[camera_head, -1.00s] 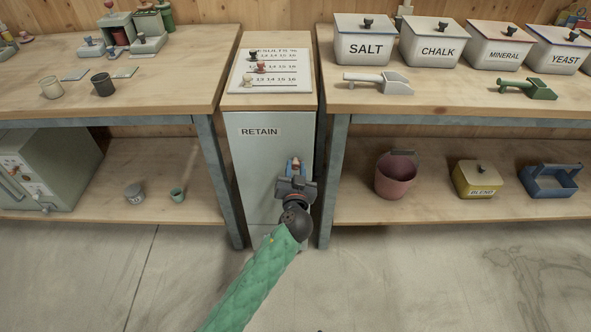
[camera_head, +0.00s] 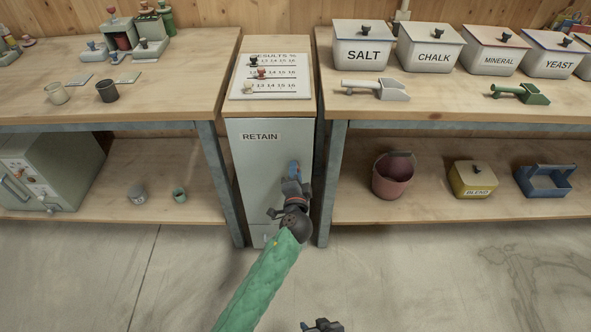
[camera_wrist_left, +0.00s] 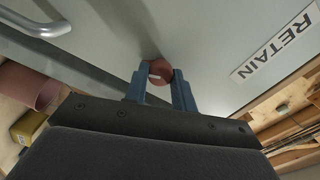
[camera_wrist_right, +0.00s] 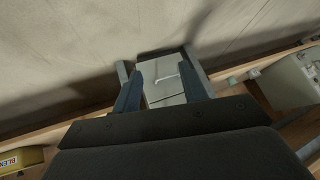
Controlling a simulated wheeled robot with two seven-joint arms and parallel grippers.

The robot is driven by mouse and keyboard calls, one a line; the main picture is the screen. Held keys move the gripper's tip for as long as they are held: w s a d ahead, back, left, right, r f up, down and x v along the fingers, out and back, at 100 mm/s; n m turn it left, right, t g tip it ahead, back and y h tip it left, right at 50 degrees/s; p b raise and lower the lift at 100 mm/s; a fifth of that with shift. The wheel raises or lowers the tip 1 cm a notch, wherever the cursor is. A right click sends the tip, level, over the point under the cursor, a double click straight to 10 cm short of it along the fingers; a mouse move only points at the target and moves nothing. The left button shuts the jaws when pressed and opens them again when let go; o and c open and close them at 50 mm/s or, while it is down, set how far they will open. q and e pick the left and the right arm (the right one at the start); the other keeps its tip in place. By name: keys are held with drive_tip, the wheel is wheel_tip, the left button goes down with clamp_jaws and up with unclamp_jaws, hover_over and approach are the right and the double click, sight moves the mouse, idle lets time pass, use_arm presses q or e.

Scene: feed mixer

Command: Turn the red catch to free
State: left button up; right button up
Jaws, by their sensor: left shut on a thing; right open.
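The red catch (camera_wrist_left: 160,68) is on the pale green front of the RETAIN cabinet (camera_head: 258,165), seen in the left wrist view as a small rounded red knob. My left gripper (camera_wrist_left: 160,82) is shut on it, with one blue finger on each side. In the head view the left gripper (camera_head: 294,168) is at the cabinet's right side, rolled at an angle, and it hides the catch there. My right gripper (camera_head: 322,324) is at the bottom edge, low in front of the cabinet. In the right wrist view its blue fingers (camera_wrist_right: 163,86) are apart and empty.
The cabinet stands between two workbenches (camera_head: 130,75) with lower shelves. A metal handle (camera_wrist_left: 38,24) is on the cabinet front. A pink bucket (camera_head: 393,176) is on the right shelf. The floor (camera_head: 430,270) in front is clear.

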use_arm(q)
drive_tip(key=m+p, duration=0.2)
drive_tip(key=m, duration=0.2)
drive_tip(key=shift+d+f, duration=0.1)
use_arm(e)
wheel_tip(320, 180, up, 9)
drive_tip(key=shift+w+r+g, duration=0.15)
drive_tip(key=shift+w+g, duration=0.05)
drive_tip(key=shift+g, duration=0.2)
use_arm(q)
drive_tip(key=o, duration=1)
drive_tip(key=shift+s, duration=0.1)
drive_tip(key=s+b, duration=0.1)
drive_tip(key=s, duration=0.6)
drive_tip(key=shift+s, duration=0.35)
use_arm(e)
wheel_tip(320, 180, down, 5)
drive_tip(key=shift+s+f, duration=0.1)
